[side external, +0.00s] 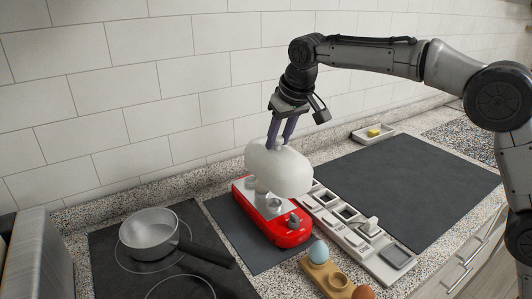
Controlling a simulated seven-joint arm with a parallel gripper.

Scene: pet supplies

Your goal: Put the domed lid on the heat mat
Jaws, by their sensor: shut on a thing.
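The white domed lid (280,168) hangs dome-up and a little tilted in my gripper (281,138). My gripper's purple fingers are shut on the knob at the top of the lid. The lid is above the red appliance (283,234) with a metal top and hides part of it; the lid appears raised, though contact at its near edge is hard to judge. The appliance stands on a narrow dark grey mat (231,225). A larger dark grey mat (410,185) lies bare to the right. I cannot tell which of these is the heat mat.
A metal pan (149,234) with a black handle sits on the dark hob (110,265) at left. A pale tray with compartments (350,237) lies right of the appliance. A wooden holder (338,281) with a blue egg (319,252) is in front. A white dish (373,133) stands behind.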

